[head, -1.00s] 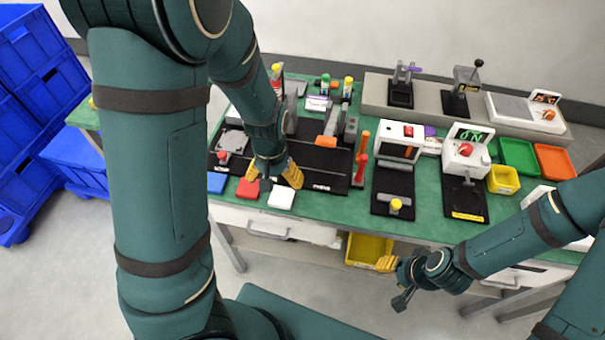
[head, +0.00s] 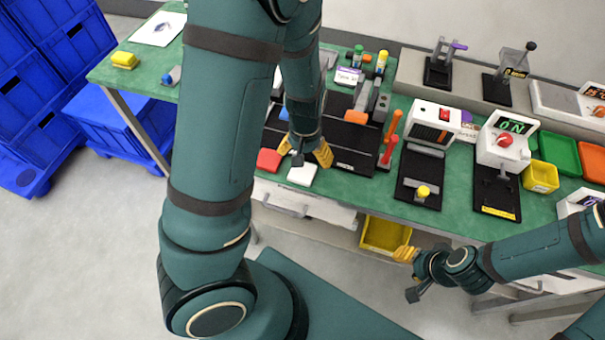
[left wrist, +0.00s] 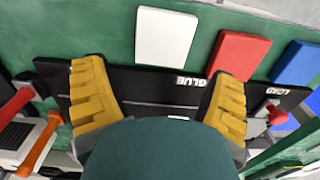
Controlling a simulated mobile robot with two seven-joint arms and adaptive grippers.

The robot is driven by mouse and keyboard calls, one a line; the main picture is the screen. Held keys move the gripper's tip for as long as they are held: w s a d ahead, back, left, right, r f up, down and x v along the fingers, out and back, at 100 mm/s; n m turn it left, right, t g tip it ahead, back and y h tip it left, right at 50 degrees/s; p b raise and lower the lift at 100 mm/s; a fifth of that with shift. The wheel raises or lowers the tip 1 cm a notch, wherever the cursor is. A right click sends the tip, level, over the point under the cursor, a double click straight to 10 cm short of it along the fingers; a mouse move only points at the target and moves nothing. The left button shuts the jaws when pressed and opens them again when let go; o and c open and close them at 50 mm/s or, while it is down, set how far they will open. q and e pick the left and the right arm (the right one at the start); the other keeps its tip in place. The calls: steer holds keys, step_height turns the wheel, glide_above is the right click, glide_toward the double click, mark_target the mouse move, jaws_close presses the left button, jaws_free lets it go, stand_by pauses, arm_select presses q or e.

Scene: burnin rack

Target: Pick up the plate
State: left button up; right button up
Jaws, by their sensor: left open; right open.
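Flat square plates lie along the bench's front edge; I cannot tell which one the task means. The red plate (head: 268,161) and white plate (head: 302,175) show in the head view. The left wrist view shows the white (left wrist: 165,37), red (left wrist: 238,53) and blue plate (left wrist: 298,63) in a row. My left gripper (head: 303,153) is open and empty, over the black board (left wrist: 150,84) marked GLUE and LOAD, just behind the white and red plates. My arm hides the blue plate in the head view. My right gripper (head: 407,275) is open and empty, off the bench's front.
A red-handled clamp (head: 390,140) stands right of the left gripper. A white press (head: 432,125) and a tester with a lit display (head: 503,145) stand further right. Yellow (head: 540,177), green and orange bins are at the right. Blue crates (head: 110,120) stand left on the floor.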

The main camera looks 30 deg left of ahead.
mark_target(302, 173)
arm_select(q)
steer(key=f+b, duration=0.1)
steer(key=f, duration=0.1)
steer(key=f+b, duration=0.1)
steer(key=f, duration=0.1)
steer(key=shift+s+a+f, duration=0.1)
steer(key=shift+s+f, duration=0.05)
steer(key=shift+s, duration=0.05)
steer(key=shift+f, duration=0.5)
steer(key=shift+r, duration=0.1)
steer(key=c, duration=1)
